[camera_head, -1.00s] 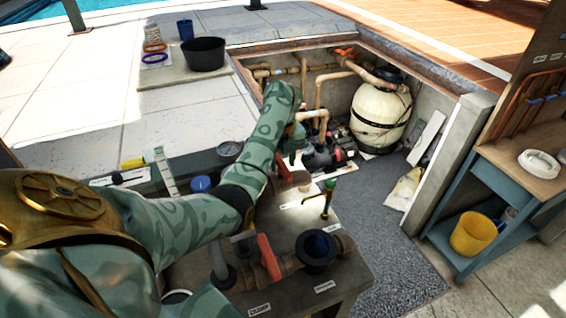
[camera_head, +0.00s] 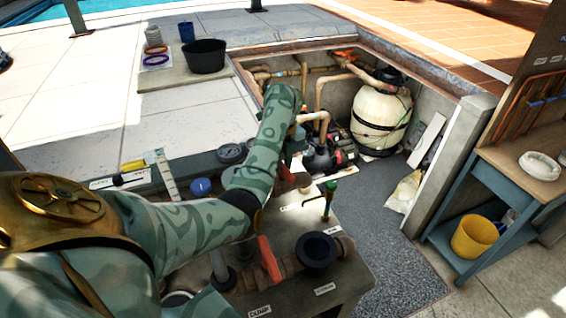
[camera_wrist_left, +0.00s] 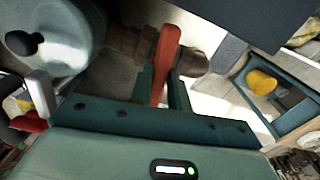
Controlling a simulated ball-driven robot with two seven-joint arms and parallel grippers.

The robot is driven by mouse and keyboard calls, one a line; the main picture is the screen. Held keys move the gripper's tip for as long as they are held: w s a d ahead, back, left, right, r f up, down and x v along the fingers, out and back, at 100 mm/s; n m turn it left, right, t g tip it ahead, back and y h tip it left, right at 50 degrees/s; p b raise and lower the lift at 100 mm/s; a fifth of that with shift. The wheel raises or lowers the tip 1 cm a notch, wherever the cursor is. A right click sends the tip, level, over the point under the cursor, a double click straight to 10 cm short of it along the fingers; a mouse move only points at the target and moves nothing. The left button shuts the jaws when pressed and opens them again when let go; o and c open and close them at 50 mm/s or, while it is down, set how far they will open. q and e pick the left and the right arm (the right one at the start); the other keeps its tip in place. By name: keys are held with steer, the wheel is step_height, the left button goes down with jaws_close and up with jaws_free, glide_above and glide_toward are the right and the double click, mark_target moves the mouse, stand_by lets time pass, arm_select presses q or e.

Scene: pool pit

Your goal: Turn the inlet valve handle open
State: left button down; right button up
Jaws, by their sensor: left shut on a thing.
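In the left wrist view, a red-orange valve handle (camera_wrist_left: 167,52) stands between the two green fingers of my left gripper (camera_wrist_left: 161,84), which is shut on it. The handle sits at a brownish pipe (camera_wrist_left: 133,42). In the head view, my left arm reaches over the bench, and its forearm hides most of the left gripper (camera_head: 289,162) and the handle it holds. Another red handle (camera_head: 268,258) stands on the near pipe, by a "DUMP" label, apart from the gripper. I cannot read an inlet label. My right gripper is out of view.
A green-handled tap (camera_head: 329,186) and a dark round fitting (camera_head: 316,251) stand right of my arm. The cream filter tank (camera_head: 381,115) is in the pit behind. A teal workbench with a yellow bucket (camera_head: 474,237) is at right. The grey floor (camera_head: 385,225) between is clear.

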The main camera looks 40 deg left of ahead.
arm_select(q)
steer(key=n+b, duration=0.1)
steer(key=n, duration=0.2)
steer(key=shift+d+f, duration=0.1)
steer(key=n+b, duration=0.2)
steer(key=n, duration=0.2)
steer(key=shift+f, duration=0.1)
steer(key=n+b, duration=0.3)
steer(key=n, duration=0.2)
steer(key=shift+b, duration=0.3)
steer(key=shift+n+b, duration=1.25)
steer(key=shift+n, duration=0.85)
steer(key=shift+r, duration=0.2)
steer(key=c, duration=1.3)
jaws_free()
